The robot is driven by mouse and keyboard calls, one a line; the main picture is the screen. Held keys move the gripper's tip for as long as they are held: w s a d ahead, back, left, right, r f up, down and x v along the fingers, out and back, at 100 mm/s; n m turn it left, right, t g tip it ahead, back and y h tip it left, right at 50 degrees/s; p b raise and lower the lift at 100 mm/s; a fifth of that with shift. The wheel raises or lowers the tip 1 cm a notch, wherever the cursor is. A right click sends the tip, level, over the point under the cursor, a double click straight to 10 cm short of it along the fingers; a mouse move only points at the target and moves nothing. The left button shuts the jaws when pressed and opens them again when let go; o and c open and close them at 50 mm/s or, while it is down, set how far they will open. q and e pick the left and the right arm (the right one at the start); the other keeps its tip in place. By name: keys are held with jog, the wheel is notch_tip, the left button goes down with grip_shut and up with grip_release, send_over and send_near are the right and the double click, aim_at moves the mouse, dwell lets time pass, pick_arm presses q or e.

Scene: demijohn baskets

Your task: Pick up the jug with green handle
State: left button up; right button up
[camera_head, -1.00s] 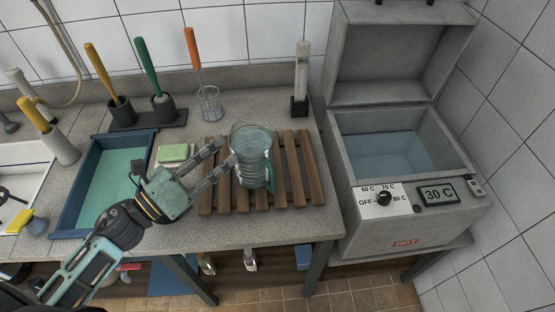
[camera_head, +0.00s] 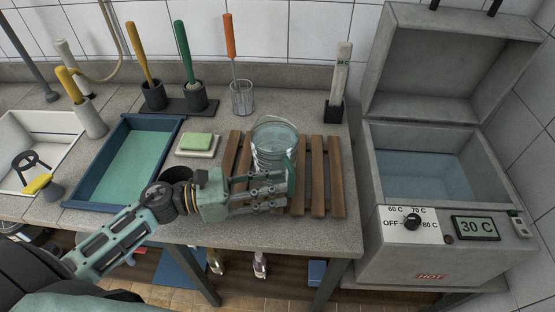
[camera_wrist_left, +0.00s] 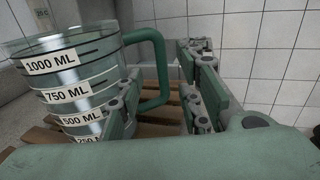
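A clear measuring jug (camera_head: 272,142) with a green handle (camera_head: 292,172) stands upright on a wooden slatted rack. My left gripper (camera_head: 278,190) is at the near side of the jug, its fingers pointing right and covering its lower part. In the left wrist view, the jug (camera_wrist_left: 70,85) with its volume labels is at the left. Its green handle (camera_wrist_left: 160,70) shows between my two spread fingers, which are open and not closed on it. Whether a finger touches the jug I cannot tell. My right gripper is not in view.
The slatted rack (camera_head: 317,180) lies on the grey counter. A green sponge (camera_head: 198,142) on a dish and a blue-rimmed basin (camera_head: 95,181) are to the left. Brushes in holders stand behind. A water bath (camera_head: 375,236) with its lid up stands right.

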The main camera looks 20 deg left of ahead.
aim_at(292, 181)
pick_arm(q)
jog(key=p+x, duration=0.2)
jog(key=x, duration=0.1)
jog(key=shift+d+r, duration=0.35)
jog(key=shift+d, duration=0.05)
jog(key=shift+w+d+f, duration=0.25)
jog(key=shift+w+d, duration=0.05)
jog(key=shift+d, duration=0.1)
grip_shut()
jog(key=shift+r, duration=0.25)
